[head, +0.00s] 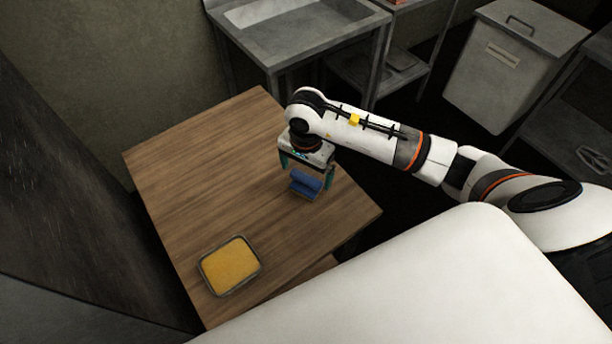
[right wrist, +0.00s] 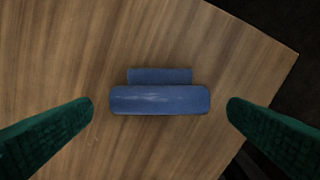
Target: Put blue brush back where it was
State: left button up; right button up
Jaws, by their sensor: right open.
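The blue brush (head: 305,183) lies on the wooden table near its right edge. In the right wrist view the blue brush (right wrist: 160,98) is in the middle, its long side running across the picture between the two green fingers. My right gripper (head: 306,178) is over the brush, pointing down. It is open, with a clear gap between each finger and the brush; the fingers in the right wrist view (right wrist: 160,107) touch nothing. How high the fingertips are above the table I cannot tell. My left gripper is not in view.
A tray of yellow stuff (head: 230,265) sits at the table's near end. The wooden table (head: 200,175) is otherwise bare. A metal sink (head: 295,22) stands behind it, and a grey lidded bin (head: 508,75) is at the back right. A dark wall is at left.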

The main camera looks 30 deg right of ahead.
aim_at(306, 178)
notch_tip(306, 178, up, 9)
jog(key=b, duration=0.1)
dwell(0.7)
